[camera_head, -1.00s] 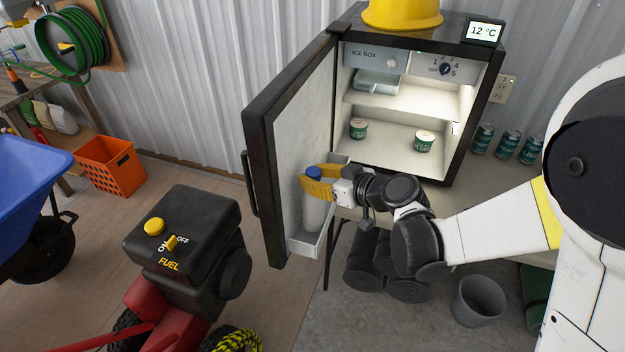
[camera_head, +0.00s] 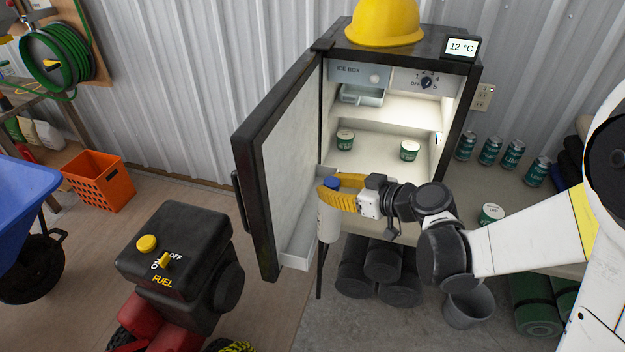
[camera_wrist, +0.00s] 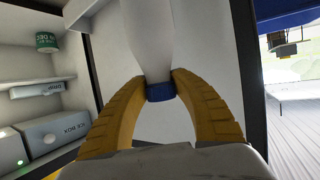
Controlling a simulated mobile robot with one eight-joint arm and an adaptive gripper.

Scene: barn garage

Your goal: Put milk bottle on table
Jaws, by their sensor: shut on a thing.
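The milk bottle (camera_head: 327,222) is white with a blue cap. My gripper (camera_head: 331,195) has yellow fingers and is shut around the bottle near its cap. The bottle hangs upright in front of the open fridge, just right of the door shelf (camera_head: 298,247). In the wrist view the bottle (camera_wrist: 153,42) shows between the two fingers (camera_wrist: 160,90), its blue cap at their tips. The table (camera_head: 535,225) carries the fridge and has bare surface to the right of it, partly hidden by my arm.
The open fridge door (camera_head: 245,160) stands left of the bottle. Several cans (camera_head: 489,151) and a small tub (camera_head: 491,213) stand on the table right of the fridge (camera_head: 462,110). Two tubs sit inside it. A grey bucket (camera_head: 468,308) and dark rolls (camera_head: 384,262) lie below.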

